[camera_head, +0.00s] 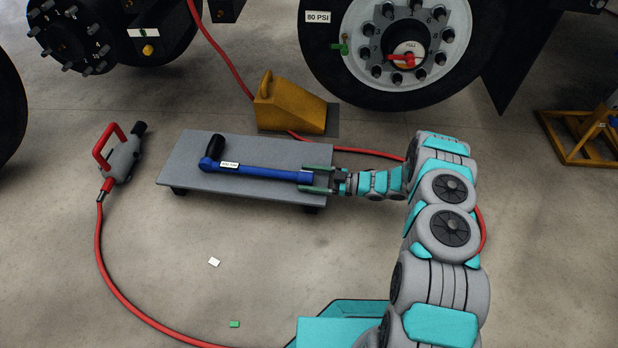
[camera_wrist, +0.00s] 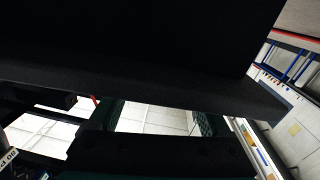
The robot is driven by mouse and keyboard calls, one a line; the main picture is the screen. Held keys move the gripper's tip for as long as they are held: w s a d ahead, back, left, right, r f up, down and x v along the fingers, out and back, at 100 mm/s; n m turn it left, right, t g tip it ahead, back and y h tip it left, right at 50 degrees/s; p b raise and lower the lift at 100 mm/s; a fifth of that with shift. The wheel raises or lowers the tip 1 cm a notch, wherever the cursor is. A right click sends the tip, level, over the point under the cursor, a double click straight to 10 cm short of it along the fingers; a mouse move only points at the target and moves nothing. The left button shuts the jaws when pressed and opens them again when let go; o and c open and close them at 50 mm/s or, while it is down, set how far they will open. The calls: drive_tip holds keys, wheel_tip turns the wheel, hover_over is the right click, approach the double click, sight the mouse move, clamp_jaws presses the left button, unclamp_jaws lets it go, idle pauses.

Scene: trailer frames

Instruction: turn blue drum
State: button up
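No blue drum shows in either view. A blue torque wrench (camera_head: 265,172) with a black head end lies on a low grey platform (camera_head: 185,153) in the head view. My gripper (camera_head: 316,179) is at the wrench's right end, with its two green fingers spread on either side of the handle. The fingers look open, and I cannot tell whether they touch the handle. In the wrist view a large dark shape hides most of the scene, with pale floor tiles below it.
A yellow wheel chock (camera_head: 285,103) stands behind the platform. A large wheel (camera_head: 408,50) is at the back, marked 80 PSI. The floor in front is mostly clear.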

clamp_jaws()
drive_tip(key=shift+d+m, duration=0.1)
drive_tip(key=shift+m, duration=2)
drive_tip(key=shift+o, duration=0.2)
unclamp_jaws()
drive_tip(key=d, duration=0.7)
drive_tip(key=shift+s+d, duration=0.3)
drive_tip(key=shift+s, duration=0.05)
